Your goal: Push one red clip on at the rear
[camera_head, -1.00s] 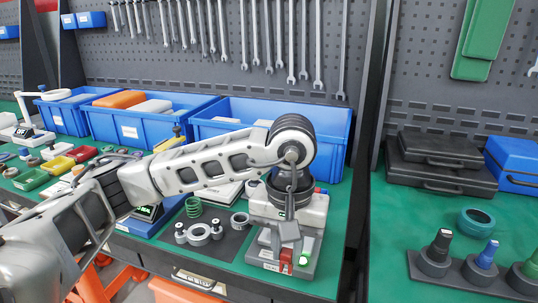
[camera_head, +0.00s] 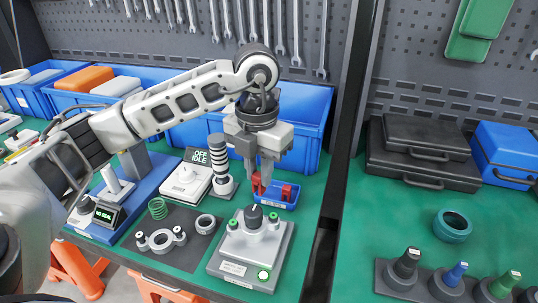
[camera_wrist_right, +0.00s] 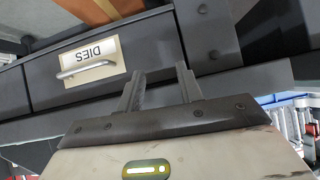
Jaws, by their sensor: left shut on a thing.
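My left gripper (camera_head: 263,180) reaches down over a small blue tray (camera_head: 277,204) behind a grey fixture. It is shut on a red clip (camera_head: 257,183), partly hidden by the fingers. Another red clip (camera_head: 287,193) stands in the tray, to the right of the fingers. My right gripper (camera_wrist_right: 161,90) shows in the right wrist view, fingers apart and empty, in front of a drawer labelled DIES (camera_wrist_right: 92,60).
A dark mat (camera_head: 190,252) with a green spring, a ring and a grey two-lobed part lies left of the fixture. A striped column (camera_head: 220,165) and an OFF/IDLE display (camera_head: 198,156) stand close left of the gripper. A large blue bin (camera_head: 305,125) is behind.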

